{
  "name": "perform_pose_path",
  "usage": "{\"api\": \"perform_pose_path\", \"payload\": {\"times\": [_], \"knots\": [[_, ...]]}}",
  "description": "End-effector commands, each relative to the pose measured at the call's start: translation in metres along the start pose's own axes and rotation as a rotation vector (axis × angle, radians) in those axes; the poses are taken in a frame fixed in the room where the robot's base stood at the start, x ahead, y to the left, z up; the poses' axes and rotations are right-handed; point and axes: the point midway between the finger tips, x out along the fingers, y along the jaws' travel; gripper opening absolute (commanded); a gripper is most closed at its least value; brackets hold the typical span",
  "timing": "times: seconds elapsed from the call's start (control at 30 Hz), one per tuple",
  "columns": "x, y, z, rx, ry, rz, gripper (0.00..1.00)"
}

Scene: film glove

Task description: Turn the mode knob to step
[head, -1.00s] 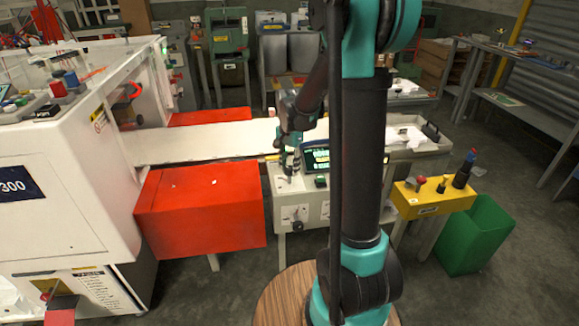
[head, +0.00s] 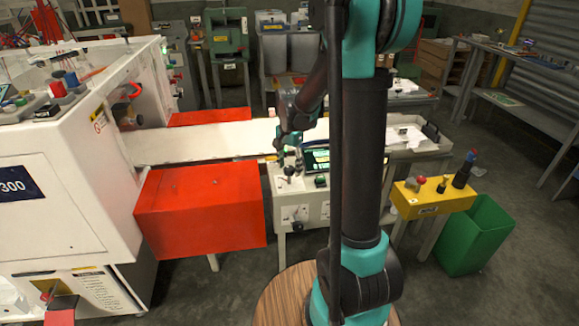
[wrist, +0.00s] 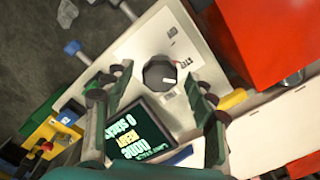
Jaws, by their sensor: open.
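The mode knob (wrist: 159,75) is a dark, many-sided knob with a white pointer mark, on the pale top of a control box (wrist: 145,38). My gripper (wrist: 154,95) is open, with one finger on each side of the knob and visible gaps between. It holds nothing. In the head view my gripper (head: 290,158) is just above the box top, with the knob (head: 289,171) showing dark below and between the fingers.
A lit screen (wrist: 143,133) sits close to the knob on the same box. A red box (head: 200,215) stands left of the control box. A yellow button box (head: 430,198) and green bin (head: 475,235) are at the right. A pale conveyor (head: 205,142) runs behind.

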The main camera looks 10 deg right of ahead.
Motion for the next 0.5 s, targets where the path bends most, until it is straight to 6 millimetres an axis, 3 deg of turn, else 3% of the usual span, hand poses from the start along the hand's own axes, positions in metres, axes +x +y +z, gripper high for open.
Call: {"api": "perform_pose_path", "payload": {"times": [0.17,0.5], "knots": [[-0.019,0.000,0.000,0.000,0.000,0.000,0.56],[-0.084,0.000,0.000,0.000,0.000,0.000,0.56]]}}
